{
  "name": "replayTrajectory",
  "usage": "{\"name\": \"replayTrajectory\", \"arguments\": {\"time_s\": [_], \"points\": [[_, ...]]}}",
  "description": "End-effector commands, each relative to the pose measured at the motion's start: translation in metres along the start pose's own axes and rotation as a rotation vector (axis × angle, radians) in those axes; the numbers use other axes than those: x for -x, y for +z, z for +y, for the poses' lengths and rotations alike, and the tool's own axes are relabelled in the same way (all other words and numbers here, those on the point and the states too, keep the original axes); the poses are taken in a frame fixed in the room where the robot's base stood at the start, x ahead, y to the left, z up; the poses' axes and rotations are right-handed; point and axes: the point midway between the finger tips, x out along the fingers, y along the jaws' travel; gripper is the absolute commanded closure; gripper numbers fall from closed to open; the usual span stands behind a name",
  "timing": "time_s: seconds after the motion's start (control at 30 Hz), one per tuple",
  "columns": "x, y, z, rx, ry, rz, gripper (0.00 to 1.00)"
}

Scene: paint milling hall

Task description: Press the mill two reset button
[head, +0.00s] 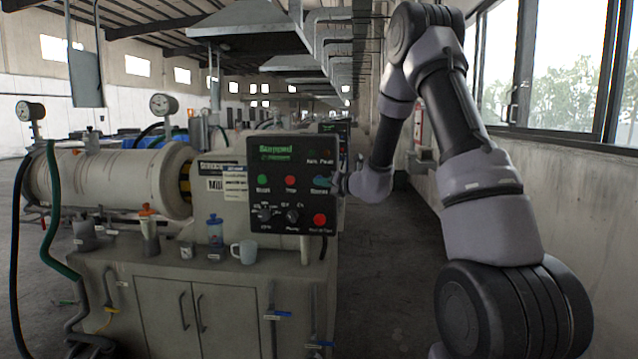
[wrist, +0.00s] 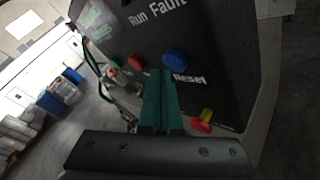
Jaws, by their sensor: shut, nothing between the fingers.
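The black control panel (head: 292,205) stands on the mill cabinet. Its blue button (head: 321,181) is at the right end of the button row, and the wrist view shows this blue button (wrist: 176,57) with "Reset" lettered below it. My gripper (head: 337,182) is at the panel's right edge in the head view, close to the blue button. In the wrist view my gripper's teal fingers (wrist: 160,75) are shut together with nothing between them. Their tips appear just left of and below the blue button. I cannot tell whether they touch the panel.
A green button (head: 263,181) and a red button (head: 291,182) share the row. A larger red button (head: 319,219) is below; two knobs are lower left. A mug (head: 244,251) and bottles stand on the cabinet ledge. A windowed wall (head: 560,170) is at right.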

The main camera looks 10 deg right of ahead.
Motion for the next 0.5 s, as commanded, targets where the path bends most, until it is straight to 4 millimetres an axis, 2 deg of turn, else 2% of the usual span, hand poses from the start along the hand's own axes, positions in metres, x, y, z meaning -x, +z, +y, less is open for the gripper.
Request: {"name": "replayTrajectory", "arguments": {"time_s": [0.37,0.5], "points": [[0.0027,-0.0019,0.0024,0.0,0.001,0.0,1.0],[0.0092,-0.0065,0.0076,-0.001,0.002,0.0,1.0]]}}
